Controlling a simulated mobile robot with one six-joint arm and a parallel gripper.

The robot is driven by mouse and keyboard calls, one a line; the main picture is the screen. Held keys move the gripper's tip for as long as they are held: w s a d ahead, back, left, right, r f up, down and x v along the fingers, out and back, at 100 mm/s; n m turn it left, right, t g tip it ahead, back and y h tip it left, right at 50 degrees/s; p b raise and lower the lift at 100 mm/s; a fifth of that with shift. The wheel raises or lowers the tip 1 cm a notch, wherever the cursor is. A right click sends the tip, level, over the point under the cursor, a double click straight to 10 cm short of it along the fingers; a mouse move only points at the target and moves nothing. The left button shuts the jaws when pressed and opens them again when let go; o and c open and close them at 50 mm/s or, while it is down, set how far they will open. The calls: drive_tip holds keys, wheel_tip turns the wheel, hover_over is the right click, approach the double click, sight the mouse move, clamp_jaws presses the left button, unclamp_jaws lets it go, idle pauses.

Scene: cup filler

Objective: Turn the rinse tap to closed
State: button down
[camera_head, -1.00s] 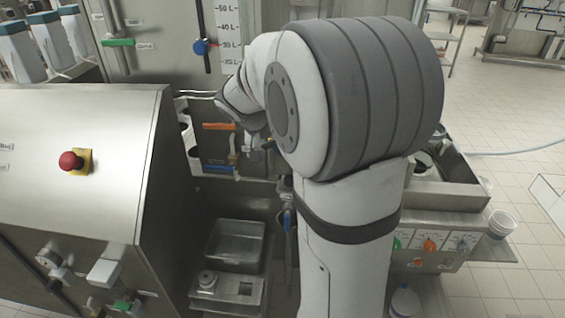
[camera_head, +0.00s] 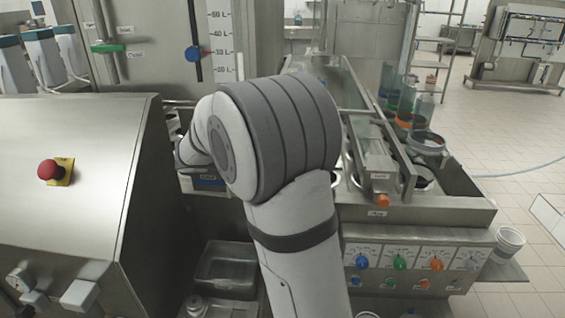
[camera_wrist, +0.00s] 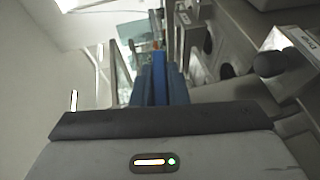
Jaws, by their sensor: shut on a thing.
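In the wrist view my gripper (camera_wrist: 161,80) has its two dark blue fingers close together around a bright blue handle (camera_wrist: 158,62). The handle sticks out a little past the fingertips. It looks like a tap lever, but I cannot read any label on it or tell its turned position. In the head view my own arm covers the gripper and the place where it holds.
A steel cabinet with a red emergency button (camera_head: 49,170) stands at left. A steel tray (camera_head: 228,268) sits low at centre. At right is a panel with coloured knobs (camera_head: 400,262). A dark round knob (camera_wrist: 269,63) is right of my fingers in the wrist view.

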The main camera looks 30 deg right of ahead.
drive_tip(key=shift+r+n+h+b, duration=0.25)
drive_tip(key=shift+n+h+b, duration=0.05)
drive_tip(key=shift+h, duration=0.6)
drive_tip(key=c, duration=1.4)
unclamp_jaws()
drive_tip(key=shift+g, duration=0.4)
drive_tip(key=shift+c, duration=0.2)
